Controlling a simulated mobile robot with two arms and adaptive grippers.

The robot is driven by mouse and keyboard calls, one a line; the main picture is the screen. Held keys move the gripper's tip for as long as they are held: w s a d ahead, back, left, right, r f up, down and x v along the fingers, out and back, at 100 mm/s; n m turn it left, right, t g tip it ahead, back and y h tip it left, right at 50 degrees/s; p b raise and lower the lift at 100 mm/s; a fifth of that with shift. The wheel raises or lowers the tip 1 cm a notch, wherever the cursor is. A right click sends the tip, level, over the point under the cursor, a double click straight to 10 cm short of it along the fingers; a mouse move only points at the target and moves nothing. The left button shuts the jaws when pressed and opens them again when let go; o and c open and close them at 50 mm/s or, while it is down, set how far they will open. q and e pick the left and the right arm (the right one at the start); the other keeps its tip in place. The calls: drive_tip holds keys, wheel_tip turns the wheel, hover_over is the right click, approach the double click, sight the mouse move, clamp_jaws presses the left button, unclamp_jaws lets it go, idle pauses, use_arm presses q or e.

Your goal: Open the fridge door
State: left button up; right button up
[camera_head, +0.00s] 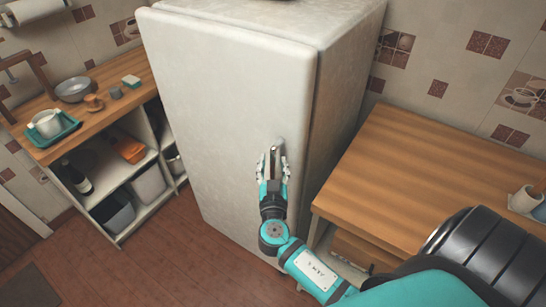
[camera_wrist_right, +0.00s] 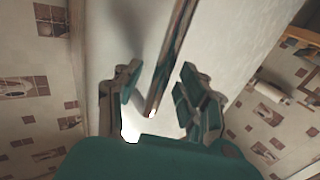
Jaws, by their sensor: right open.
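The white fridge (camera_head: 235,75) stands in the middle of the head view, and its door looks shut. Its slim metal handle (camera_head: 275,152) is near the door's right edge, partly hidden by my gripper. My right gripper (camera_head: 273,170) is at the handle, pointing at the door. In the right wrist view the handle (camera_wrist_right: 171,60) runs between the two spread fingers of the right gripper (camera_wrist_right: 158,92), with gaps visible on both sides. The fingers are open and not closed on it. My left gripper is not in view.
A wooden counter (camera_head: 430,165) stands close on the right of the fridge, beside my right arm. A shelf unit (camera_head: 128,178) with a wooden top holds a bowl (camera_head: 73,89), a teal tray (camera_head: 52,133) and containers on the left. The brown tiled floor (camera_head: 175,255) before the fridge is clear.

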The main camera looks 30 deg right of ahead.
drive_tip(key=shift+w+d, duration=0.3)
drive_tip(key=shift+w, duration=0.05)
clamp_jaws()
drive_tip(key=shift+w+f, duration=0.1)
drive_tip(key=shift+f, duration=0.05)
idle(0.5)
